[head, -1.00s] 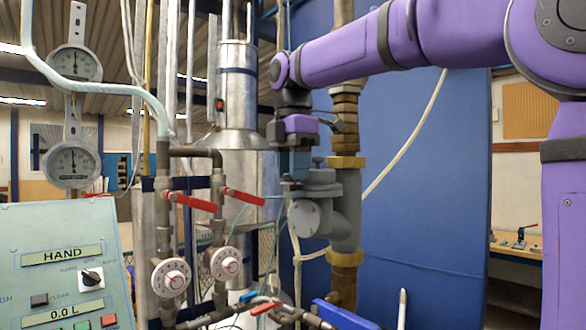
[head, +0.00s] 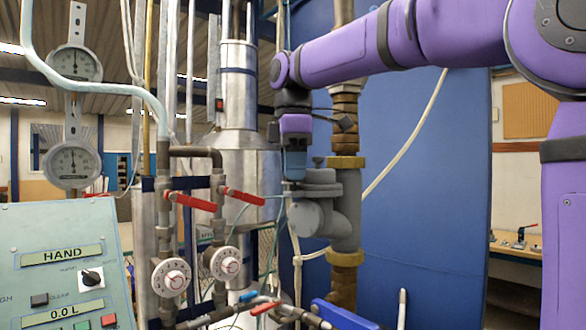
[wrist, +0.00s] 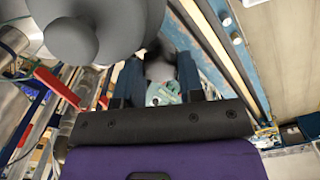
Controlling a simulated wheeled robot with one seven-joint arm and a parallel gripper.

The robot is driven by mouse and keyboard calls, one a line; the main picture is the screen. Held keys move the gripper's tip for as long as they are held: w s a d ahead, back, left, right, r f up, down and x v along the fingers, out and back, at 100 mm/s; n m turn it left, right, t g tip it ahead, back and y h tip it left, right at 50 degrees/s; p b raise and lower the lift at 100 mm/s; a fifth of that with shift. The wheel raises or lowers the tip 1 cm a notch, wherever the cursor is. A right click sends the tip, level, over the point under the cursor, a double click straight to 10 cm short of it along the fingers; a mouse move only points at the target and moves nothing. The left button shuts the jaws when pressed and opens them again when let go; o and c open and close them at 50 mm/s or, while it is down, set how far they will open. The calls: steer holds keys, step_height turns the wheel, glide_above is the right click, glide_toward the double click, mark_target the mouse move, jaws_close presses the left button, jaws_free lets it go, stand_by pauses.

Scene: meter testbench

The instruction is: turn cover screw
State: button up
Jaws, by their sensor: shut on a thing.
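The grey meter body (head: 340,215) sits on the brass-fitted vertical pipe in the head view, with a flat round cover (head: 318,190) on top. My gripper (head: 294,178) points down at the cover's left edge, its dark blue fingers close together. In the wrist view the two fingers (wrist: 158,78) stand either side of a blurred grey piece (wrist: 160,68), which I take to be the cover screw. My gripper is shut on it. The screw is mostly hidden by the fingers in the head view. The grey body (wrist: 100,25) fills the wrist view's upper left.
Two thin pipes with red-handled valves (head: 190,201) and round white dials (head: 171,277) stand left of the meter. A green control panel (head: 60,265) is at the lower left. A blue wall panel (head: 425,180) is behind. A white hose (head: 405,140) hangs right of the pipe.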

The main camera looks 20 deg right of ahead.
steer(key=o, duration=0.9)
steer(key=shift+r, duration=0.15)
step_height(320, 180, up, 10)
steer(key=shift+r, duration=0.25)
